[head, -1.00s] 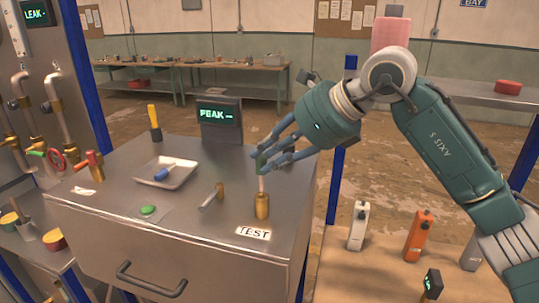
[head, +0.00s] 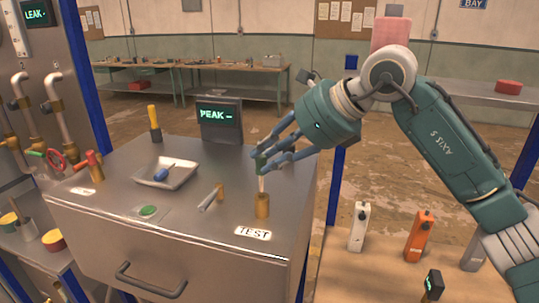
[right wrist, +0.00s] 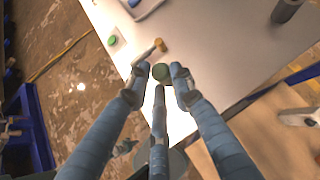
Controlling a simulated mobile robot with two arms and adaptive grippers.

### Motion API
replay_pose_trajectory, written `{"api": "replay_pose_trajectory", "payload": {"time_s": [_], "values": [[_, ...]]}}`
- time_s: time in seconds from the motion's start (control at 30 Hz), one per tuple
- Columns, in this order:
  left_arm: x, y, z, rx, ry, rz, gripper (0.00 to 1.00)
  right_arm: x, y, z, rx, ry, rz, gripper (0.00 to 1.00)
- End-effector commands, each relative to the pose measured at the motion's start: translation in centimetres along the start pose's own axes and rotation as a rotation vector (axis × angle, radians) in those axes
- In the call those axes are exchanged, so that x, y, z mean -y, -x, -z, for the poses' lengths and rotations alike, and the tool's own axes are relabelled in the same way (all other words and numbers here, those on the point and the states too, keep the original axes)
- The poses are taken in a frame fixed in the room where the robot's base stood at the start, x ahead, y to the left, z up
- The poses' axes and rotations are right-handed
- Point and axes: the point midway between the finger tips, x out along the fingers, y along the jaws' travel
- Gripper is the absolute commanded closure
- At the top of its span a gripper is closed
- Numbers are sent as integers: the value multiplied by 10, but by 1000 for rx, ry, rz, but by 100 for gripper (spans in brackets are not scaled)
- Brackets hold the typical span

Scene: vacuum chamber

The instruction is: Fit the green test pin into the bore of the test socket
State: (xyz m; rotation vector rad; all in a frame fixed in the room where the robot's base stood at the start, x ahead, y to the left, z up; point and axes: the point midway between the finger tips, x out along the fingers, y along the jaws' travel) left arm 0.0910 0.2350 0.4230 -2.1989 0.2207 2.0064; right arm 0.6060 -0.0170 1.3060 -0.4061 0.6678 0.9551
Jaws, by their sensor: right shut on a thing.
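The green test pin has a green head (head: 261,164) and a thin pale shaft pointing down. The brass test socket (head: 262,206) stands upright on the metal bench, behind the TEST label. My right gripper (head: 266,163) is shut on the pin's head, above the socket. The pin looks upright. Its lower end meets the socket's top in the head view, but I cannot tell whether it is in the bore. In the right wrist view the green head (right wrist: 160,72) shows between the fingers, and the socket is hidden. My left gripper is not in view.
A small grey lever with a brass post (head: 213,198) sits left of the socket. A green button (head: 148,211), a tray (head: 184,178) with a blue-handled tool, and a PEAK display (head: 220,120) share the bench top. The bench's right edge is close to the socket.

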Motion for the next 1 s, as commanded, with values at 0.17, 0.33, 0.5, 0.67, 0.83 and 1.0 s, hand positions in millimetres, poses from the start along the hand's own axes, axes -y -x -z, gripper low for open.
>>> {"api": "replay_pose_trajectory", "payload": {"time_s": [0.17,0.33,0.5,0.67,0.83,1.0], "values": [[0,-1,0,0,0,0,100,0,-1,1,1,0,0,100],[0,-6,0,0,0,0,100,0,-5,5,0,0,0,100],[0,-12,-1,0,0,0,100,0,-10,10,1,0,0,100],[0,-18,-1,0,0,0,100,-1,-14,15,1,0,0,100],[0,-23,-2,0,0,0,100,-1,-19,20,1,0,0,100],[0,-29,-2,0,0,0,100,-1,-23,25,1,0,0,100]]}}
